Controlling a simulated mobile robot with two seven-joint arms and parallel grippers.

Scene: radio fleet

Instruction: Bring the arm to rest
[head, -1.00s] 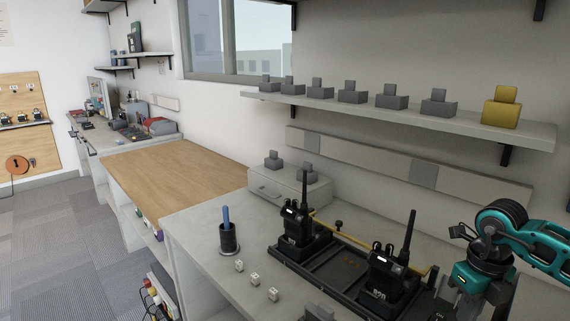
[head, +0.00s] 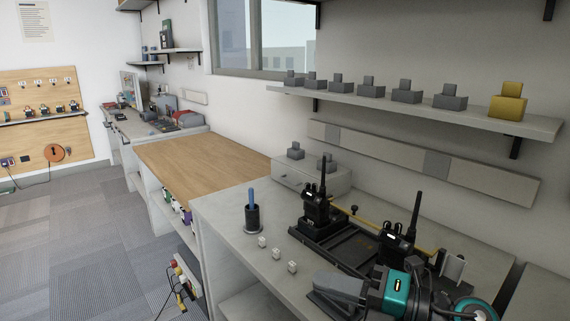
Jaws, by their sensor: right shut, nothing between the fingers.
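My right arm comes in at the bottom right, teal and black. Its right gripper (head: 335,285) points left over the front of the grey bench (head: 225,215), with its grey fingers together and nothing seen between them. It hides part of the bench's front right. Behind it, a black tray (head: 345,247) holds two black handheld radios, one on the left (head: 317,208) and one on the right (head: 398,240). My left gripper is out of view.
A dark cup with a blue stick (head: 252,215) and three small white blocks (head: 276,254) stand left of the gripper. A wall shelf (head: 420,110) carries grey units and a yellow one (head: 507,102). The wooden bench top (head: 200,160) is clear.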

